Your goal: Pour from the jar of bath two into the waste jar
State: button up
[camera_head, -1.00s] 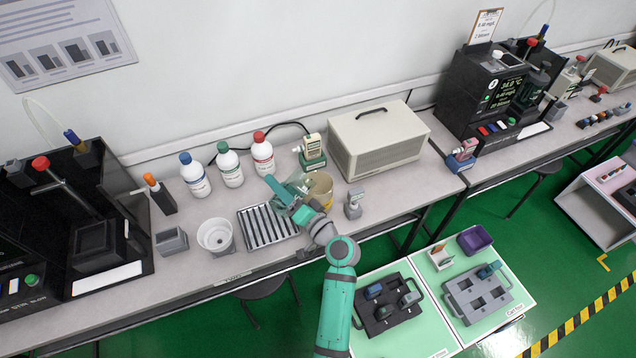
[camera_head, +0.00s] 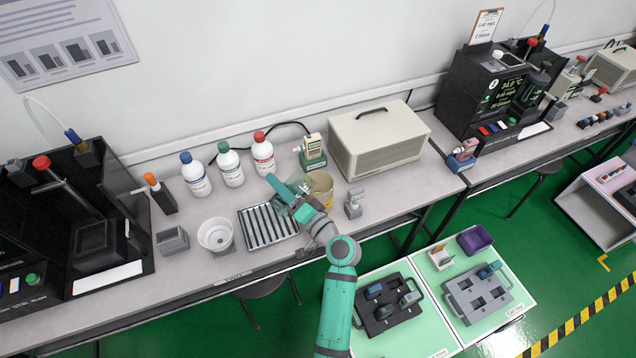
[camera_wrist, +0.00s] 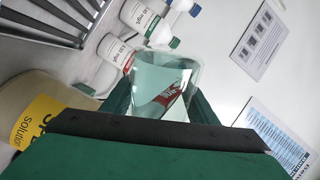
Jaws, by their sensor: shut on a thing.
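My gripper (camera_head: 288,197) is shut on a clear glass jar (camera_wrist: 165,82) that holds pale green-blue liquid. In the head view the jar (camera_head: 301,184) is partly hidden by the teal gripper and sits close beside the waste jar (camera_head: 324,184). The waste jar is wide and yellowish. In the wrist view the waste jar (camera_wrist: 40,118) shows at the left with a yellow label, part of which reads "solution". The held jar looks tilted. I see no stream of liquid and cannot tell whether its rim is over the waste jar.
A ribbed metal rack (camera_head: 268,227) lies left of my gripper, with a white cup (camera_head: 215,234) beyond it. Bottles with blue, green and red caps (camera_head: 262,155) stand behind. A green-and-beige device (camera_head: 312,152) and a beige box (camera_head: 378,140) are near; a small grey device (camera_head: 353,203) stands right.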

jog(key=shift+w+d+r+m, duration=0.1)
jog(key=shift+d+r+m, duration=0.1)
jog(key=shift+m, duration=0.3)
jog(key=shift+w+a, duration=0.1)
dwell(0.7)
jog(key=shift+r, duration=0.1)
jog(key=shift+a+m, duration=0.1)
jog(key=shift+m, duration=0.2)
jog(key=shift+s, duration=0.2)
dwell(0.4)
jog(key=shift+w+r+m, duration=0.15)
jog(key=shift+m, duration=0.35)
jog(key=shift+w, duration=0.1)
dwell(0.4)
jog(key=shift+d, duration=0.3)
